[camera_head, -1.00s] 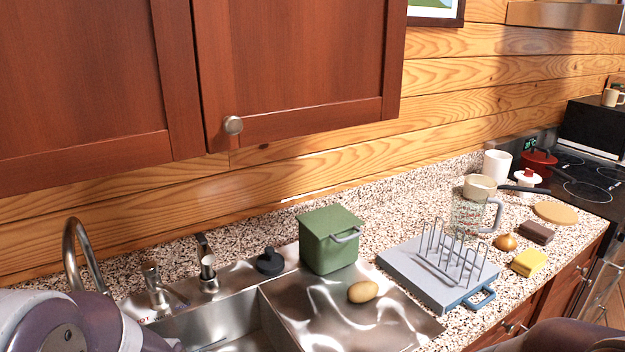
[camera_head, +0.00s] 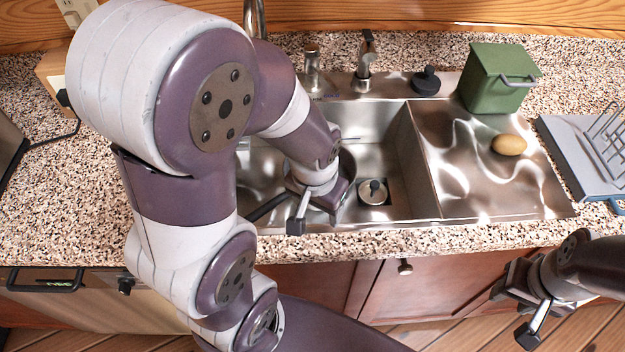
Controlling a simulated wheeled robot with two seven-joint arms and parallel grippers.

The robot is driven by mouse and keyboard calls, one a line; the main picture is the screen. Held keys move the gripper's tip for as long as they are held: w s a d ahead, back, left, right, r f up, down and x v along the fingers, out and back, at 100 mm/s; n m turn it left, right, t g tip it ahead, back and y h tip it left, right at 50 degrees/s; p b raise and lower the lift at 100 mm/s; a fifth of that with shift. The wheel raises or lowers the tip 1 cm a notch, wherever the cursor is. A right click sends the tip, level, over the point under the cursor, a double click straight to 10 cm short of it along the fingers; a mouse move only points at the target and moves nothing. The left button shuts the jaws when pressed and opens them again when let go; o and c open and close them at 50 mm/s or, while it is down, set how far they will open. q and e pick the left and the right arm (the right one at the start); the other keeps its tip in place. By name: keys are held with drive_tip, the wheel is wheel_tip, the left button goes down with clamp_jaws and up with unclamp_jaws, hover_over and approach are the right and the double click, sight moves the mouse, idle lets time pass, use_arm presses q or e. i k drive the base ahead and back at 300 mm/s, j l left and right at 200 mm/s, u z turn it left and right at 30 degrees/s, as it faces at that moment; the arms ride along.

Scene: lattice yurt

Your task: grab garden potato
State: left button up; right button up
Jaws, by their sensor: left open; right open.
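The garden potato (camera_head: 509,145), a tan oval, lies on the steel drainboard (camera_head: 545,185) to the right of the sink basin, just in front of a green lidded bin. Nothing touches it from my arms. My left gripper (camera_head: 276,217) is open and empty over the front left part of the sink, well to the left of the potato. My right gripper (camera_head: 511,312) is open and empty in front of the counter, below the potato in the picture and apart from it.
The green bin (camera_head: 492,83) stands behind the potato. A grey board with a wire rack (camera_head: 580,150) is to its right. The sink basin (camera_head: 385,140) and faucet lie left. The drainboard in front of the potato is clear.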

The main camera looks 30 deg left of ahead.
sight(505, 143)
drive_tip(key=i+l+z, duration=0.2)
drive_tip(key=l, duration=0.3)
drive_tip(key=i+l+z, duration=0.25)
drive_tip(key=l, duration=0.25)
drive_tip(key=i+l+z, duration=0.2)
drive_tip(key=i+l, duration=0.2)
